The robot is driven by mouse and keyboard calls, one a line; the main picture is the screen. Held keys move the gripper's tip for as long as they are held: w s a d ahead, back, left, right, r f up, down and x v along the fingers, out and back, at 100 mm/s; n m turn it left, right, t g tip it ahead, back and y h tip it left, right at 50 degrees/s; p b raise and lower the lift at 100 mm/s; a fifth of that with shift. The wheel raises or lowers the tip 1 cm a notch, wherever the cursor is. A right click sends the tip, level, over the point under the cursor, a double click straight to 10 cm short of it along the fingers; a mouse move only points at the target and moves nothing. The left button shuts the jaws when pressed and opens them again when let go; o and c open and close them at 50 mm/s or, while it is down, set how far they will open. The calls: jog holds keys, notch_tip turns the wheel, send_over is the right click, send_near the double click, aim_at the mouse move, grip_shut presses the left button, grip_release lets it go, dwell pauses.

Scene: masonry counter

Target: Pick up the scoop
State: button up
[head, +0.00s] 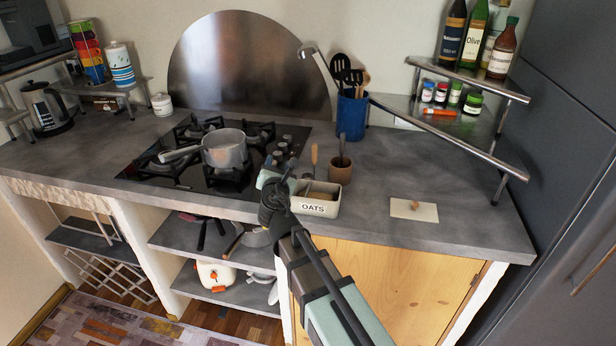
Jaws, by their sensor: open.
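An upright wooden handle (314,157) rises from the white container labelled OATS (318,209), near the counter's front edge. It looks like the scoop's handle; the scoop's lower end is hidden in the container. My gripper (287,172) is at the left end of the container, left of the handle and apart from it. It is open, with nothing seen between the fingers. My own arm covers the container's left part, and the fingertips are small and hard to make out.
A brown cup (340,172) with a utensil stands close behind the container. A blue utensil holder (351,118) is farther back. A saucepan (225,150) sits on the hob at left. A pale board (413,209) lies at right, with clear counter around it.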

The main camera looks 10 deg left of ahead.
aim_at(315, 154)
jog(key=w+d+n+t+h, duration=0.15)
jog(key=d+n, duration=0.25)
jog(key=d, duration=0.6)
jog(key=shift+m, duration=0.3)
jog(key=shift+w+a+r, duration=0.1)
jog(key=shift+w+a, duration=0.1)
jog(key=shift+w, duration=1.05)
jog(key=shift+w+a, duration=0.2)
jog(key=shift+w, duration=1.1)
jog(key=shift+w+a+r, duration=0.1)
jog(key=shift+w+a, duration=0.1)
jog(key=shift+w, duration=1.05)
jog(key=shift+c, duration=0.5)
grip_shut()
